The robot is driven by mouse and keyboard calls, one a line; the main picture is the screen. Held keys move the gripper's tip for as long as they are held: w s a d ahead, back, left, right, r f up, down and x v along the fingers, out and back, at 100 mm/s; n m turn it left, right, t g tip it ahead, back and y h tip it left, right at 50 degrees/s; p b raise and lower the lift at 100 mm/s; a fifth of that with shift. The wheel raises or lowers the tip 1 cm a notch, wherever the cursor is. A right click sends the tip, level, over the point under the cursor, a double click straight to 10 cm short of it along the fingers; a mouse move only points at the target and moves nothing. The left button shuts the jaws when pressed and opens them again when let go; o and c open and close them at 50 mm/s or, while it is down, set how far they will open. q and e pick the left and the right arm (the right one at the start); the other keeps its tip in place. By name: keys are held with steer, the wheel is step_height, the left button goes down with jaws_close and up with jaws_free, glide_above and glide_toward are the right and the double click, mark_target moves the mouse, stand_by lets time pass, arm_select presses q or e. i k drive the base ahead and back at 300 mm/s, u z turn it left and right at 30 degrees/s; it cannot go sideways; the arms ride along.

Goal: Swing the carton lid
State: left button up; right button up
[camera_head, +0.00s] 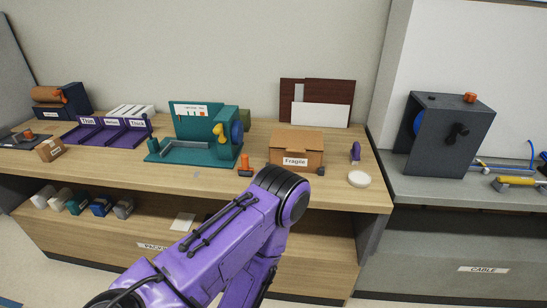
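The brown cardboard carton (285,159) stands on the wooden bench, right of centre, with a white "Fragile" label on its front. Its flat top, the lid (298,139), looks closed, though the back edge is hard to make out. A purple arm of mine enters from the bottom and bends at a black joint just in front of the carton. Its lower link runs down out of the frame. I see no fingertips of either gripper.
An orange-topped item (245,162) stands left of the carton. A small dark block (321,170), a purple item (356,152) and a white round dish (359,179) are on the right. A teal fixture (205,137) stands further left. The bench front edge is clear at right.

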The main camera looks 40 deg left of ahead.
mark_target(293, 141)
steer(key=u, duration=1.05)
steer(key=i, duration=0.1)
steer(key=u, duration=0.05)
